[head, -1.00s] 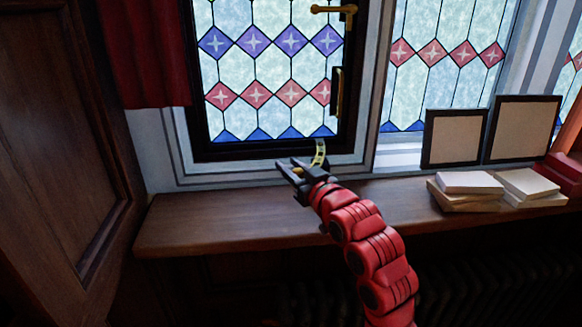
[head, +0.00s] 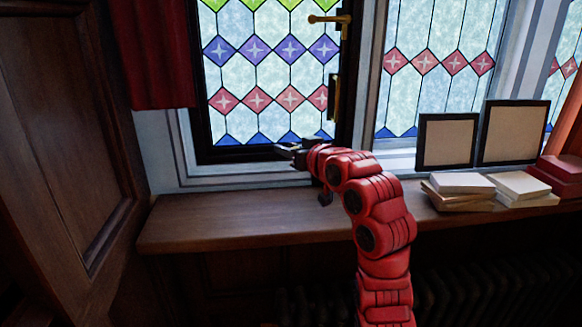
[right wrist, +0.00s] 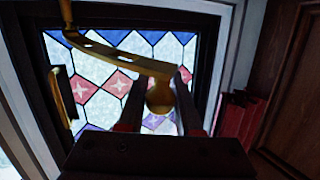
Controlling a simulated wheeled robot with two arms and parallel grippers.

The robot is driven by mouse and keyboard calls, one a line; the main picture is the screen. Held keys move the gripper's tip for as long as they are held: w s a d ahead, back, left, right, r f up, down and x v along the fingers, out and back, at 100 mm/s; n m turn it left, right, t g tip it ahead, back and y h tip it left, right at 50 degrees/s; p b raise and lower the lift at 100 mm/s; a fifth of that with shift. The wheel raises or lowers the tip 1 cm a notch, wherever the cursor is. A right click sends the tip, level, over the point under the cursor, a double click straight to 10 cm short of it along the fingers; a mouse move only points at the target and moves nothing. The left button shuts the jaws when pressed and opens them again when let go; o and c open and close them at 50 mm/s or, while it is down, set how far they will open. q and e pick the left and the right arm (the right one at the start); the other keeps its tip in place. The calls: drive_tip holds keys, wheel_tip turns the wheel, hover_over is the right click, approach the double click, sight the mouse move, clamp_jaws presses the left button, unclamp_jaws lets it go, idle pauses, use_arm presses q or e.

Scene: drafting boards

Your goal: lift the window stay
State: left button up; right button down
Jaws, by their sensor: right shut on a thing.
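The window stay (right wrist: 115,54) is a curved brass bar with a rounded knob end, seen close up in the right wrist view. My right gripper (right wrist: 158,98) has its two dark fingers on either side of the knob end and is shut on it. In the head view my right gripper (head: 287,149) is at the bottom rail of the dark-framed leaded window (head: 270,75), above the sill. My red right arm hides the stay there. My left gripper is not in view.
The wooden sill (head: 220,222) is clear at left. Two framed panels (head: 447,140) and stacked pale books (head: 458,190) stand at right. A brass handle (head: 330,19) is on the window frame. A red curtain (head: 150,60) and wooden panel (head: 55,140) are at left.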

drive_tip(key=shift+w+r+m+g+h+b, duration=0.15)
drive_tip(key=shift+w+r+g+b, duration=0.2)
drive_tip(key=shift+r, duration=0.3)
drive_tip(key=shift+w+r+m+g+h+b, duration=0.1)
drive_tip(key=shift+w+r+g+b, duration=0.1)
drive_tip(key=shift+w+r+g, duration=0.35)
drive_tip(key=shift+w+r+m+g+h+b, duration=0.15)
drive_tip(key=shift+r+g+b, duration=0.15)
drive_tip(key=shift+r, duration=0.5)
drive_tip(key=c, duration=0.6)
unclamp_jaws()
